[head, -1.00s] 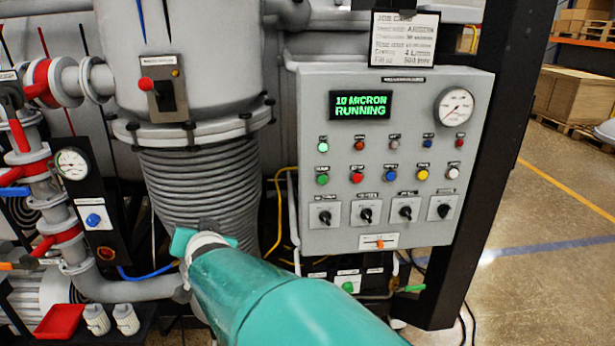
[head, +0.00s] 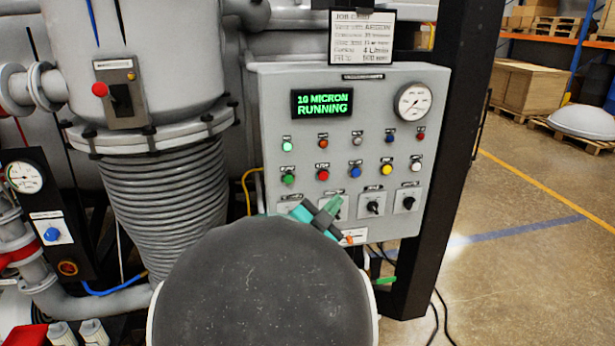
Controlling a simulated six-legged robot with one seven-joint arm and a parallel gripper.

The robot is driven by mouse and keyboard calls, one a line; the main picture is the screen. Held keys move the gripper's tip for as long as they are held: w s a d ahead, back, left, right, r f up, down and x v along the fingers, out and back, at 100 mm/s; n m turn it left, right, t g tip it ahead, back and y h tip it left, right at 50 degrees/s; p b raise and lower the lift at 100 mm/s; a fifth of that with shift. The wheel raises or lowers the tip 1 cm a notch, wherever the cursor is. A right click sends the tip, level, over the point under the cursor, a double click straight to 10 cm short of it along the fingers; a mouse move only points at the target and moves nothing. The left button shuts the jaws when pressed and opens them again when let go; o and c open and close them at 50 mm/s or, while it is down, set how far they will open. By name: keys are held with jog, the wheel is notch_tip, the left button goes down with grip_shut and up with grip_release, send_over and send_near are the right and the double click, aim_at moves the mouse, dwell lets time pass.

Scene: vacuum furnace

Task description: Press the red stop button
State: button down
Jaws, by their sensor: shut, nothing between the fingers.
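The red button (head: 323,175) is in the lower row of buttons on the grey control panel (head: 275,120). It is in plain view, between a green button (head: 288,179) on its left and a blue button (head: 356,172) on its right. Its small label is too blurred to read. My gripper (head: 333,205) is shut and empty, in front of the panel in the head view. In the picture it lies just below the red button, over the row of rotary switches. No contact with the button shows; the depth gap is hard to tell.
The display (head: 322,103) reads "10 MICRON RUNNING". A gauge (head: 414,101) is at the panel's upper right. A different red knob (head: 100,89) is on the chamber's switch box. A black post (head: 440,170) stands right of the panel. Open floor lies beyond.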

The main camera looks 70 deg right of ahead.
jog(key=shift+w+d, duration=0.1)
jog(key=shift+d, duration=0.05)
jog(key=shift+w+d, duration=0.75)
jog(key=shift+d, duration=0.45)
jog(key=shift+w+d, duration=0.7)
jog(key=shift+d, duration=0.55)
jog(key=shift+w+d, duration=0.75)
jog(key=shift+d, duration=0.45)
jog(key=shift+w+d, duration=0.1)
jog(key=shift+w+d, duration=0.15)
jog(key=shift+d, duration=0.1)
jog(key=shift+w+d, duration=0.15)
jog(key=shift+d, duration=0.15)
jog(key=shift+a, duration=0.1)
jog(key=shift+s+a, duration=0.35)
jog(key=shift+a, duration=0.2)
jog(key=shift+s+a, duration=0.45)
jog(key=shift+a, duration=0.3)
jog(key=shift+s+a, duration=0.4)
jog(key=shift+a, duration=0.3)
jog(key=shift+s+a, duration=0.45)
jog(key=shift+a, duration=0.3)
